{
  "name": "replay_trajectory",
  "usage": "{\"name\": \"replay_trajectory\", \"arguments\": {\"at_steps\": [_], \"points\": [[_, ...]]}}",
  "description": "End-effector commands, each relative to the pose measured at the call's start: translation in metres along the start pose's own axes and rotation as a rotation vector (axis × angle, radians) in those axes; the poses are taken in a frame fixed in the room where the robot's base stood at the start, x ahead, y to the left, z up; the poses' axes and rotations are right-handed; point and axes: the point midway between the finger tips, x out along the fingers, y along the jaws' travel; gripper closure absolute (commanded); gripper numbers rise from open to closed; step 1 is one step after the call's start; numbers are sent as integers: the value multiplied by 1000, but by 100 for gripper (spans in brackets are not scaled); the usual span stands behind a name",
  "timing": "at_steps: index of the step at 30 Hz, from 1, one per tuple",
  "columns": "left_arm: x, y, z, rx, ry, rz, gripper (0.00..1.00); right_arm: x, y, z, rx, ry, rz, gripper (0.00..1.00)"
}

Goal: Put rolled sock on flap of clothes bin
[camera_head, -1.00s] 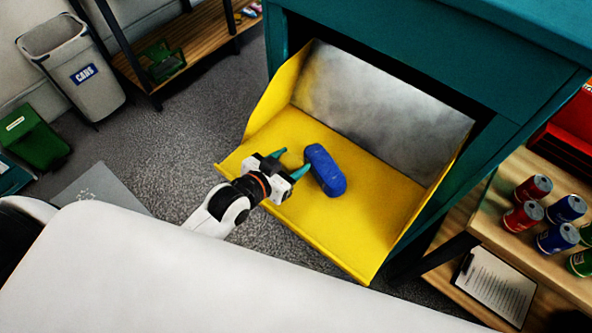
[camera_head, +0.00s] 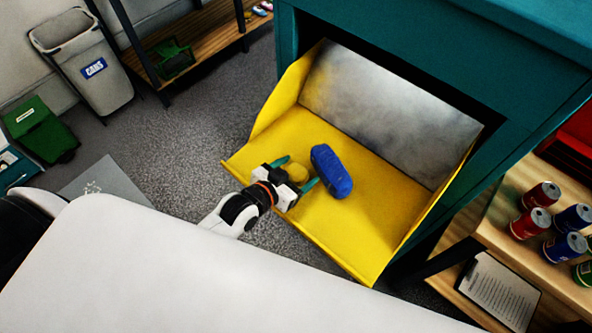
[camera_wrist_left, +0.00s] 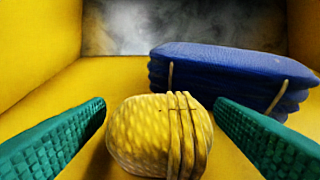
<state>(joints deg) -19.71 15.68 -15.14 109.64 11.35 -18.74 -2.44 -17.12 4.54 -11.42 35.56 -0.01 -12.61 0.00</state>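A yellow rolled sock (camera_head: 298,173) with thin bands around it lies at the yellow flap (camera_head: 375,220) of the teal clothes bin (camera_head: 420,60). It also shows in the left wrist view (camera_wrist_left: 150,135), between the two green fingers. My left gripper (camera_head: 297,173) is open around the sock, with a narrow gap on each side in the wrist view. A blue banded roll (camera_head: 331,171) lies on the flap just beyond the sock, near the right finger; it also shows in the wrist view (camera_wrist_left: 230,72). My right gripper is not in view.
The flap has raised side walls and a grey back panel (camera_head: 390,105). A wooden shelf with several cans (camera_head: 530,222) stands at the right. A grey cans bin (camera_head: 85,65) and a green bin (camera_head: 40,130) stand at the left. The flap's right part is bare.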

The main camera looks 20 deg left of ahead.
Motion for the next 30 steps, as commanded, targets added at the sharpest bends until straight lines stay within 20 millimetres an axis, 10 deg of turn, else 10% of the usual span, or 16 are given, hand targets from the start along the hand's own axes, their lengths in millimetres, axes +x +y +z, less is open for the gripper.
{"name": "replay_trajectory", "arguments": {"at_steps": [10, 30], "points": [[-10, 0, 2, 1, 2, 0, 22, 0, -1, -2, -1, 3, -2, 64], [-119, 0, 2, -1, 1, 0, 22, 10, -1, -3, -2, 3, -1, 64]]}}
